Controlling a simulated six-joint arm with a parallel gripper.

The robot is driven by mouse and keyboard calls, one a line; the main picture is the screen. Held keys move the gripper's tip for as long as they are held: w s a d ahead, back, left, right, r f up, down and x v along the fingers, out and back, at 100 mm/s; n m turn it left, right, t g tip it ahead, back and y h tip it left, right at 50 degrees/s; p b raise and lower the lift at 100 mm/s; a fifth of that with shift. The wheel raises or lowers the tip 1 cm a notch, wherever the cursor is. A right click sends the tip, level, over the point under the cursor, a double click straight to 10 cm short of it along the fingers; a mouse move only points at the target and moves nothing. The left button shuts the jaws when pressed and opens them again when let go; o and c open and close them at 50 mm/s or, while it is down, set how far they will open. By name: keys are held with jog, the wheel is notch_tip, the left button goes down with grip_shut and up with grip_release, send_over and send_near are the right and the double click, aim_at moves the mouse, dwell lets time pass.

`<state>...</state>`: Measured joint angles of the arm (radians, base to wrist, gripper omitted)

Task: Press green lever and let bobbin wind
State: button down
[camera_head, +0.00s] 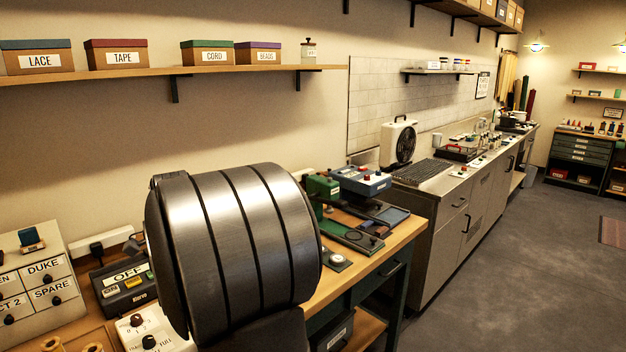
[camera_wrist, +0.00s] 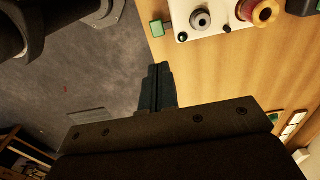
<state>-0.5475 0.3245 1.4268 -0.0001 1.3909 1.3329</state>
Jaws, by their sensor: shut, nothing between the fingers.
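In the wrist view a small green tab (camera_wrist: 157,28), which looks like the green lever, sticks out from the left side of a white device (camera_wrist: 222,28). A grey round part (camera_wrist: 200,19), perhaps the bobbin, sits on the device. My gripper (camera_wrist: 159,68) is shut and empty. In the head view my own arm covers much of the table, and I cannot make out the gripper or the green tab there.
A reddish spool (camera_wrist: 264,12) stands at the device's right. Wooden tabletop (camera_wrist: 225,75) beside it is bare. In the head view, a label drawer unit (camera_head: 45,265), a black box marked OFF (camera_head: 124,288) and a white dial box (camera_head: 165,335) stand at left; green and blue devices stand at right.

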dwell(0.3)
notch_tip(320, 180, down, 7)
jog(key=s+n+t, duration=0.1)
jog(key=n+t, duration=0.8)
jog(key=n, duration=0.8)
jog(key=shift+s+d+h, duration=0.25)
jog(key=shift+h, duration=0.05)
jog(key=shift+f, duration=0.1)
jog(key=shift+f, duration=4.3)
jog(key=shift+f, duration=0.1)
jog(key=shift+f, duration=0.35)
